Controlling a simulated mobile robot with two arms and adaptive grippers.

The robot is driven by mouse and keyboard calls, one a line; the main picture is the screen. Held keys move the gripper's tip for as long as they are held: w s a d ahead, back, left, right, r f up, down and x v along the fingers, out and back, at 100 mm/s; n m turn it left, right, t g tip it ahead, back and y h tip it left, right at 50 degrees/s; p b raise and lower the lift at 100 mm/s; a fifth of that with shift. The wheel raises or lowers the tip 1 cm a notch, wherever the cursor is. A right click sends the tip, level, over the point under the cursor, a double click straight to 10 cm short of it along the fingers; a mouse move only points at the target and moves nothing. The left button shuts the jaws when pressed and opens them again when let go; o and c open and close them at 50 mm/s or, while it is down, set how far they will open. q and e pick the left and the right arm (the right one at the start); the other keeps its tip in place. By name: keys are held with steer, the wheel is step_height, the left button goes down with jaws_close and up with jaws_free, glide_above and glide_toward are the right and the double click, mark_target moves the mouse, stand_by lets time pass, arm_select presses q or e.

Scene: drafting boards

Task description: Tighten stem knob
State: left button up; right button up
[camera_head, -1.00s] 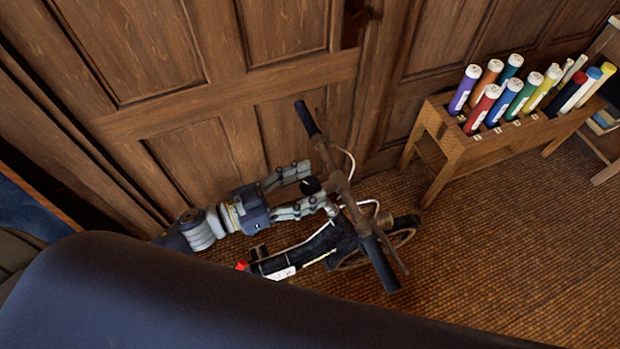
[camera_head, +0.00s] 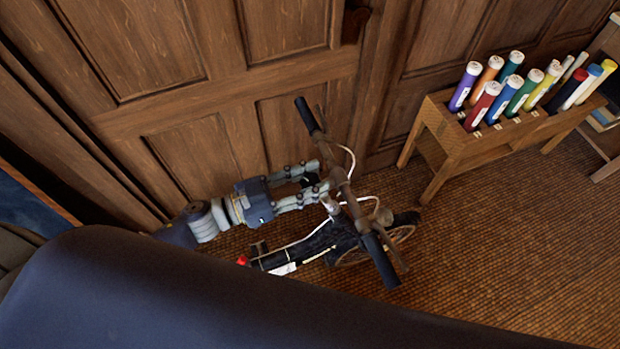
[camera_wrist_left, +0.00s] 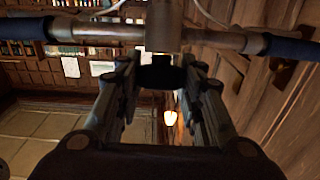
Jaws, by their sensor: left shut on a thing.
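A small bicycle or scooter with a rusty brown handlebar (camera_head: 343,185) and dark blue-black grips stands by the wooden door. The handlebar also runs across the top of the left wrist view (camera_wrist_left: 205,41). The stem knob (camera_wrist_left: 160,74) is a black piece below the bar's middle in the left wrist view. My left gripper (camera_head: 318,183) reaches in from the left and is shut on the knob, with one finger on either side. In the head view the fingers mostly hide the knob. My right gripper is in neither view.
A wooden rack (camera_head: 455,140) holding several coloured tubes stands at the right. The panelled door (camera_head: 225,105) is close behind my left arm. White cables (camera_head: 351,160) loop near the handlebar. The woven floor (camera_head: 490,250) at the right is clear.

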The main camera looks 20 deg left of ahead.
arm_select(q)
steer(key=m+g+h+b, duration=0.1)
steer(key=m+g+h, duration=0.1)
steer(key=m+g, duration=0.2)
steer(key=shift+w+f, duration=0.1)
steer(key=shift+f, duration=0.05)
steer(key=m+g+h+b, duration=0.1)
steer(key=m+g+b, duration=0.1)
steer(key=m+g, duration=0.1)
steer(key=shift+m+g, duration=0.4)
steer(key=shift+g, duration=0.1)
steer(key=m+g+y+b, duration=0.1)
steer(key=m+g+b, duration=0.2)
steer(key=m+g+y+b, duration=0.2)
steer(key=m+g+b, duration=0.1)
steer(key=m+g, duration=0.1)
steer(key=m+g+y+b, duration=0.1)
steer(key=m+g+b, duration=0.2)
steer(key=g, duration=0.1)
steer(key=shift+f+y, duration=0.1)
steer(key=shift+y, duration=0.2)
steer(key=m+g+y+b, duration=0.2)
steer(key=m+y, duration=0.1)
steer(key=shift+m+b, duration=0.3)
steer(key=shift+b, duration=0.05)
steer(key=shift+m+g+y+b, duration=0.7)
steer(key=shift+m+y, duration=0.3)
steer(key=shift+y, duration=0.3)
steer(key=o, duration=1.1)
steer(key=shift+s+r, duration=0.2)
